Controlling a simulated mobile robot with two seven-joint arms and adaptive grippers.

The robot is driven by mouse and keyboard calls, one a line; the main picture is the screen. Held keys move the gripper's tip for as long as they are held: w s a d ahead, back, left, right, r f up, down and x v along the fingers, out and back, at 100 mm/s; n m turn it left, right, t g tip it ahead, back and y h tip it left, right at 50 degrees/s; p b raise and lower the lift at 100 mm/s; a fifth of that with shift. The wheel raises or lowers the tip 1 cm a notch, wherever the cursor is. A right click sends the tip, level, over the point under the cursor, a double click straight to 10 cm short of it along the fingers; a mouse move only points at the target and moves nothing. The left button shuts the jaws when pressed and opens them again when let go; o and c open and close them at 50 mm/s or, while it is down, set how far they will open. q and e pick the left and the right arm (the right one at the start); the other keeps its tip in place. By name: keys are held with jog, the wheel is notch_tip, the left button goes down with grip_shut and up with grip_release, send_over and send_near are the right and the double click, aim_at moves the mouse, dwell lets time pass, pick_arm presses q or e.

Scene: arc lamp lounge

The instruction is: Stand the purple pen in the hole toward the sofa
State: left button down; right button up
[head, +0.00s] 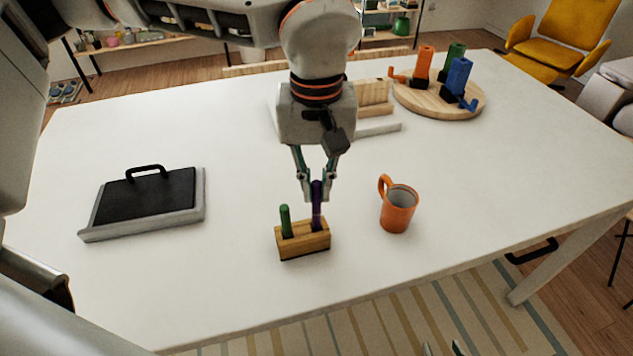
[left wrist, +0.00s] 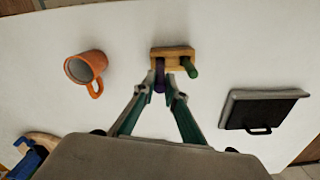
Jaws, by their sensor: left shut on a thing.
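The purple pen (head: 317,207) is upright, held between the fingertips of my left gripper (head: 316,196), which is shut on it. Its lower end meets the right-hand hole of the wooden block (head: 303,246), the one on the sofa's side; I cannot tell how deep it sits. The pen (left wrist: 160,78) also shows in the left wrist view, at the left end of the block (left wrist: 170,53). A green pen (head: 285,220) stands in the block's other hole. My right gripper (head: 443,349) shows only its separated fingertips at the bottom edge, below the table.
An orange mug (head: 397,210) stands close to the right of the block. A black and grey tray-like stand (head: 145,205) lies at left. A round wooden board (head: 440,100) with coloured pieces is at the far right. A pale sofa (head: 610,95) shows at the right edge.

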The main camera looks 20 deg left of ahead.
aim_at(317, 202)
pick_arm(q)
jog(key=shift+f+b, duration=1.25)
jog(key=shift+f, duration=0.75)
jog(key=c, duration=2)
grip_release()
notch_tip(317, 202, up, 12)
jog(key=shift+s, duration=0.1)
